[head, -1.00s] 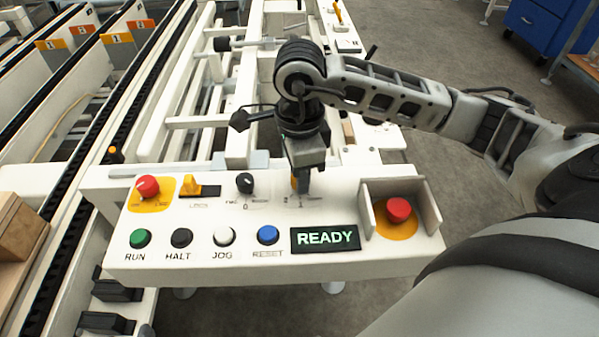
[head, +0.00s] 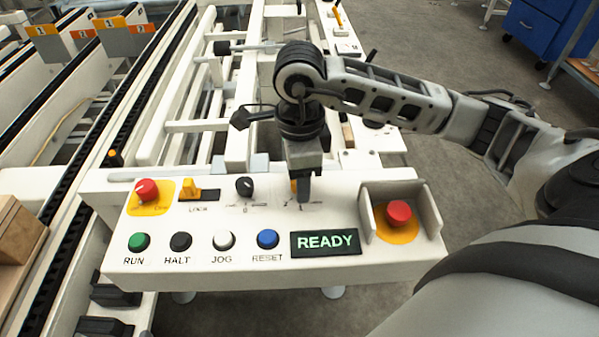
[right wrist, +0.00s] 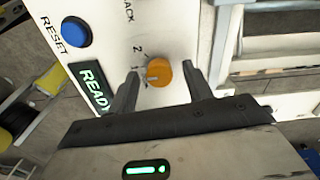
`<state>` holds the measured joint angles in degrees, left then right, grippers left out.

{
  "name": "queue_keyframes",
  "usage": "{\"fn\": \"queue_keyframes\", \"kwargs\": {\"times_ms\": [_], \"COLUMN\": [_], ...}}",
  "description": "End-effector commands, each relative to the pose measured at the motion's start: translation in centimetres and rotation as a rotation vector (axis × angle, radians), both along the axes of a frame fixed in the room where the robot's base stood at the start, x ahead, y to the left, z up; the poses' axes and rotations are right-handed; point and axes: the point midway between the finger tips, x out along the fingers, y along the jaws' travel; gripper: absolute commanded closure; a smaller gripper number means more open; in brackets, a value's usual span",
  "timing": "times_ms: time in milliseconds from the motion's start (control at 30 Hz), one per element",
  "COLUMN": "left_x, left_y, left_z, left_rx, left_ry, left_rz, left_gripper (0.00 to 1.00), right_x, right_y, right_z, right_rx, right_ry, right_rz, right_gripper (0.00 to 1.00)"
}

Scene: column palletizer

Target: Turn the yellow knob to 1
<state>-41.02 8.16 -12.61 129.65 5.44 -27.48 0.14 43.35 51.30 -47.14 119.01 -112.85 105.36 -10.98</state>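The yellow knob (right wrist: 158,72) is round and orange-yellow, with a pale pointer line on its left side in the right wrist view. A "2" is printed beside it; other marks close to it are too small to read surely. In the head view the knob (head: 294,186) is mostly hidden behind my right gripper (head: 303,197). In the right wrist view my right gripper (right wrist: 161,76) is open, one finger on each side of the knob, with a gap visible on both sides. My left gripper is out of view.
The white panel (head: 222,272) also holds a red button (head: 147,190), a yellow lock switch (head: 190,188), a black knob (head: 244,187) and several push buttons. A READY display (head: 325,242) is lit. A guarded red button (head: 398,212) stands to the right.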

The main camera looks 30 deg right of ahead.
Motion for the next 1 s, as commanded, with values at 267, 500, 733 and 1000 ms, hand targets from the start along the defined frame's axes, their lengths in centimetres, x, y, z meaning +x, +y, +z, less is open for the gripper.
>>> {"fn": "queue_keyframes", "kwargs": {"times_ms": [267, 500, 733, 1000], "left_x": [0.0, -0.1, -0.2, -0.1], "left_y": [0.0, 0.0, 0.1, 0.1], "left_z": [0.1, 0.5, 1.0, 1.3], "left_rx": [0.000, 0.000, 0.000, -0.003], "left_ry": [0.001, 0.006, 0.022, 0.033], "left_rz": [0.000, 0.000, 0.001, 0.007], "left_gripper": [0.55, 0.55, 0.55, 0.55], "right_x": [0.1, 0.1, 0.1, 0.0], "right_y": [0.0, 0.0, 0.0, 0.0], "right_z": [1.1, 6.3, 12.0, 15.5], "right_rx": [0.001, 0.001, -0.002, -0.001], "right_ry": [-0.002, -0.007, -0.006, -0.002], "right_rz": [0.000, 0.001, 0.000, -0.001], "right_gripper": [0.50, 0.50, 0.50, 0.50]}}
